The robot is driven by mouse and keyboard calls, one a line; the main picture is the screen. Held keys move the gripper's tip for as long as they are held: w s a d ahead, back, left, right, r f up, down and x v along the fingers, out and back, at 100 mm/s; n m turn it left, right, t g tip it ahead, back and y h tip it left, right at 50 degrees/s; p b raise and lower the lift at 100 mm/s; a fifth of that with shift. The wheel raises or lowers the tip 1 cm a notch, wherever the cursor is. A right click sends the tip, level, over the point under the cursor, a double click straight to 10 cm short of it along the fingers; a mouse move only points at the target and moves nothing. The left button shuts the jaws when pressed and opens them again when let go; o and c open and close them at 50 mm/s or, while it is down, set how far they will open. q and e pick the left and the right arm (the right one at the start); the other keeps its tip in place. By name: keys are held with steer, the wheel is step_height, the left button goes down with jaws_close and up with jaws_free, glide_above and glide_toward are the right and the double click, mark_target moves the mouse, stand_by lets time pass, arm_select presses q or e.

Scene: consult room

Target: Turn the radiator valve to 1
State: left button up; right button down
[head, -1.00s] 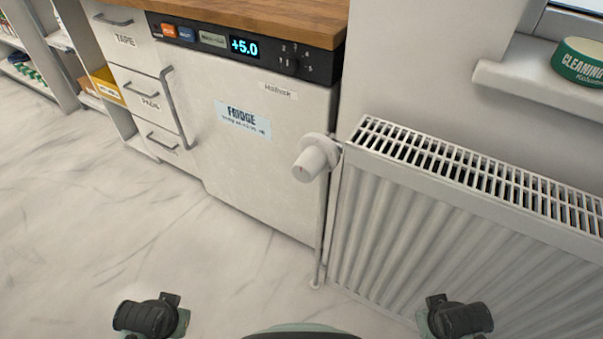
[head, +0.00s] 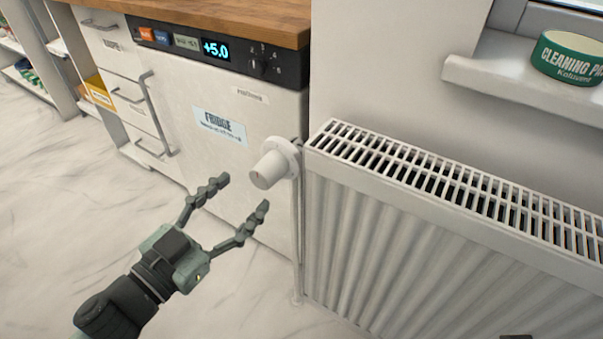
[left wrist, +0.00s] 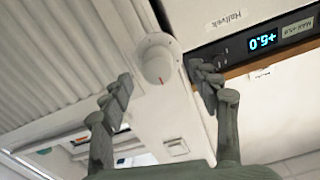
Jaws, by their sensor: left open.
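The white radiator valve knob (head: 268,170) sticks out at the left end of the white radiator (head: 400,235), with a small red mark on its face. Its setting cannot be read. My left gripper (head: 242,194) is open and empty, in front of the knob and a little below and left of it in the head view. In the left wrist view the knob (left wrist: 157,62) shows between and just beyond the two spread fingers. I see no contact.
A white fridge (head: 225,165) with a control panel reading +5.0 stands left of the valve under a wooden counter (head: 230,15). A thin pipe (head: 296,245) runs down from the valve. A green tub (head: 568,58) sits on the windowsill. The floor at left is clear.

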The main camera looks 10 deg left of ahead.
mark_target(257, 180)
arm_select(q)
steer(key=shift+w+d+r, duration=0.1)
steer(key=shift+d+r, duration=0.15)
steer(key=shift+d, duration=0.2)
steer(key=shift+w, duration=0.4)
steer(key=p+x, duration=0.1)
steer(key=x, duration=0.3)
steer(key=shift+w+d, duration=0.1)
steer(key=shift+w, duration=0.25)
steer(key=shift+p+x, duration=0.3)
steer(key=shift+x, duration=0.55)
arm_select(e)
steer(key=shift+a+x, duration=0.2)
steer(key=shift+x, duration=0.7)
steer(key=shift+a+x, duration=0.2)
steer(key=shift+x, duration=0.7)
arm_select(q)
steer(key=c, duration=1.2)
